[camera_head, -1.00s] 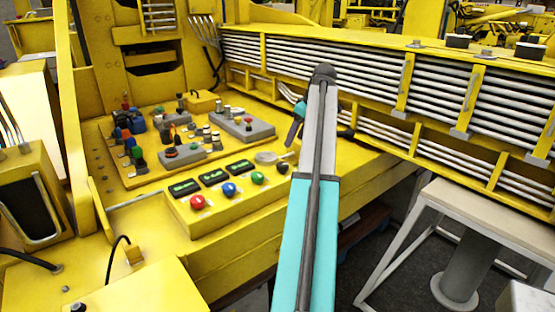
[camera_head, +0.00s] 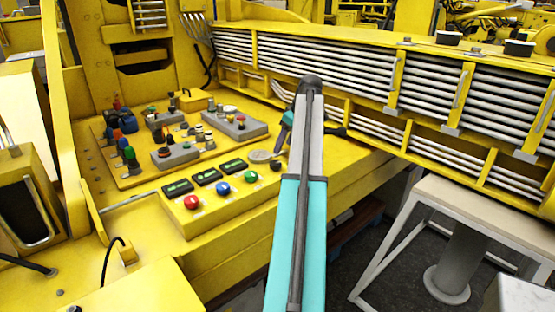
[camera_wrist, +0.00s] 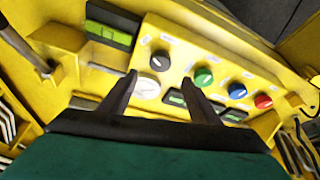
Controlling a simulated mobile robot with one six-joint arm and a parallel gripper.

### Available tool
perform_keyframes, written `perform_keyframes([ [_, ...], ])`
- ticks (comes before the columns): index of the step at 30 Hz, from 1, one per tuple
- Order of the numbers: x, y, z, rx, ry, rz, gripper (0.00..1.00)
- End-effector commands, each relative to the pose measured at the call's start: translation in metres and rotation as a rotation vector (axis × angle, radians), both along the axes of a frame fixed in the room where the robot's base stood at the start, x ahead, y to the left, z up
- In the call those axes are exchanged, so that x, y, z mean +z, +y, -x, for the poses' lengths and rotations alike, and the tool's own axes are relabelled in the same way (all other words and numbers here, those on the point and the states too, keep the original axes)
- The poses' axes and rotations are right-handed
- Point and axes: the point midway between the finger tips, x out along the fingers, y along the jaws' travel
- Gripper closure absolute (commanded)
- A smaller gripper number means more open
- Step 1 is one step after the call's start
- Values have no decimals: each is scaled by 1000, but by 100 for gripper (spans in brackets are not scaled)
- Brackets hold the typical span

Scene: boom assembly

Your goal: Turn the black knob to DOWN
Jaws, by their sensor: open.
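The black knob (camera_head: 276,166) sits at the right end of the yellow control panel's button row in the head view. In the wrist view, the black knob (camera_wrist: 160,61) shows beyond and between the two fingertips. My gripper (camera_wrist: 160,79) is open and empty, its dark fingers pointing toward the panel. In the head view my gripper (camera_head: 284,134) hangs above the panel's right end, partly hidden by my arm. A pale round dial (camera_wrist: 147,88) lies between the fingers in the wrist view. The knob's pointer direction and label are too small to read.
Green (camera_wrist: 204,77), blue (camera_wrist: 237,90) and red (camera_wrist: 263,101) buttons sit in the same row. Displays (camera_head: 206,177) lie behind them. A raised board with several switches (camera_head: 178,152) stands to the left. Yellow beams with silver pipes (camera_head: 340,62) run behind.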

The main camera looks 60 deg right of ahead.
Motion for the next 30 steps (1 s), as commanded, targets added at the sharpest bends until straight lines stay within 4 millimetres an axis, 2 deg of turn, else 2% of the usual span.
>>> perform_keyframes([
  [18, -70, -2, -28, -1, 0, -2, 43],
  [24, -83, -3, -33, -2, 0, 0, 43],
  [30, -87, -3, -34, -2, 0, 0, 43],
])
